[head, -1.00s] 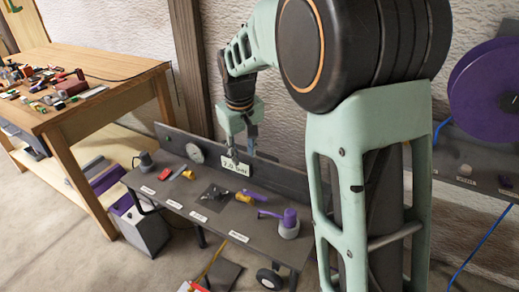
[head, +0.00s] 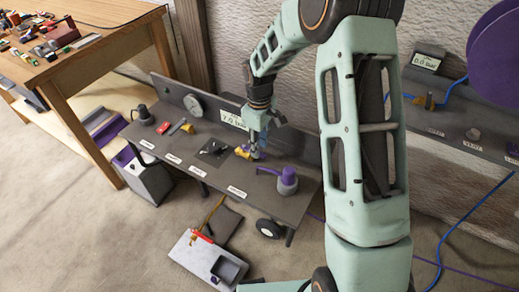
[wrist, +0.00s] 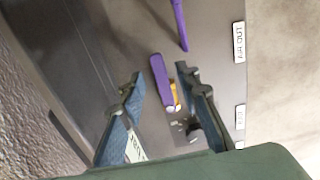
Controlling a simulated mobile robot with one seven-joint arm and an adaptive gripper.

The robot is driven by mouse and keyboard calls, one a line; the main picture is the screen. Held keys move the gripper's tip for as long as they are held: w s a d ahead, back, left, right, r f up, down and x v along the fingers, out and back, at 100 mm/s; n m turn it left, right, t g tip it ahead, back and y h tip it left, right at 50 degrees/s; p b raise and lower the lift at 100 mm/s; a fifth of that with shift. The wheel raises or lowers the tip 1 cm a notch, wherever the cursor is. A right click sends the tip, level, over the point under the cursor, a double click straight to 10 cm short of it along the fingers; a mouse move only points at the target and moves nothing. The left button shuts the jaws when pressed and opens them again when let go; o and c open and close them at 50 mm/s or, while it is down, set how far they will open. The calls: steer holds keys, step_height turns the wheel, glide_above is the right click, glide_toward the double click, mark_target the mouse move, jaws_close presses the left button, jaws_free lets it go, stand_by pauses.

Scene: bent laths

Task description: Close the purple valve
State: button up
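The purple valve lever (wrist: 160,78) lies between my fingers in the wrist view, with a yellow part (wrist: 174,95) beside it. In the head view the yellow valve body (head: 242,152) sits on the grey bench, and my gripper covers most of its lever. My gripper (head: 258,152) points down just over the valve. In the wrist view my gripper (wrist: 159,71) is open, with a finger on each side of the lever and visible gaps. I cannot tell how far above the lever the fingertips are.
A purple-capped device (head: 288,180) with a long purple rod (head: 268,171) stands close right of the valve. A gauge (head: 193,105) and a pressure display (head: 233,119) are at the bench's back panel. A red piece (head: 163,127) lies to the left.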

steer(key=shift+f, duration=0.95)
jaws_close()
